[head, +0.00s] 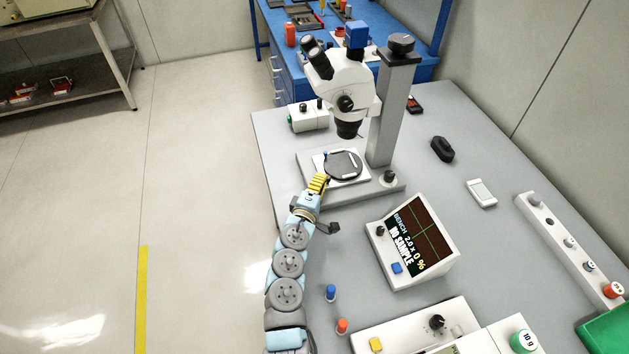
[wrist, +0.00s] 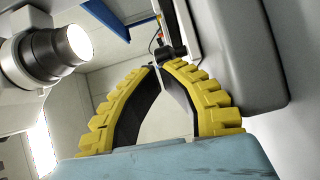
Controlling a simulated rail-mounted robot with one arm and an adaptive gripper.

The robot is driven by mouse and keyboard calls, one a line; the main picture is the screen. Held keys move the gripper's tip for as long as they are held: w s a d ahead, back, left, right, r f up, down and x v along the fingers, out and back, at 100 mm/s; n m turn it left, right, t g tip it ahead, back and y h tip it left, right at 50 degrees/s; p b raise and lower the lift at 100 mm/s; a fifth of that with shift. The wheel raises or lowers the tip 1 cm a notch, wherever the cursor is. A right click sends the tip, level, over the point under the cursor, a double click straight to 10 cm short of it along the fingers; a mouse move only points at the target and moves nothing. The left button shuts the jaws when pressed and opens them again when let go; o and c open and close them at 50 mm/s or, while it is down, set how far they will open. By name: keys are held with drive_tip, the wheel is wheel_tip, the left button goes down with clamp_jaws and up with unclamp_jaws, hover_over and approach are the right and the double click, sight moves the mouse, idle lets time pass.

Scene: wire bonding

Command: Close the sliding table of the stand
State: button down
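The microscope stand's base (head: 309,163) is a grey plate on the bench. The sliding table (head: 357,178) is a light plate on that base, below the microscope's objective, with a dark round disc (head: 343,165) on top. A small blue-topped post stands at its far left corner. My gripper (head: 322,175) has yellow ribbed fingers and is at the near left edge of the sliding table. In the wrist view, the fingertips (wrist: 160,65) come together and the fingers look shut. Whether they touch the table is unclear. A light face shows between the bowed fingers, and nothing is clearly held.
The microscope (head: 352,85) overhangs the table from a grey column (head: 393,115). A display box (head: 415,240) stands to the near right, with small blue and orange-capped items nearby. A white box (head: 309,117) is behind left.

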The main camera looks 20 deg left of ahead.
drive_tip(key=shift+s+a, duration=0.35)
drive_tip(key=shift+a, duration=0.1)
drive_tip(key=shift+s+a+r, duration=0.1)
drive_tip(key=shift+s+a, duration=1)
drive_tip(key=s, duration=0.5)
drive_tip(key=s+p, duration=0.1)
drive_tip(key=s, duration=0.3)
drive_tip(key=shift+s+r, duration=0.2)
drive_tip(key=shift+s, duration=0.2)
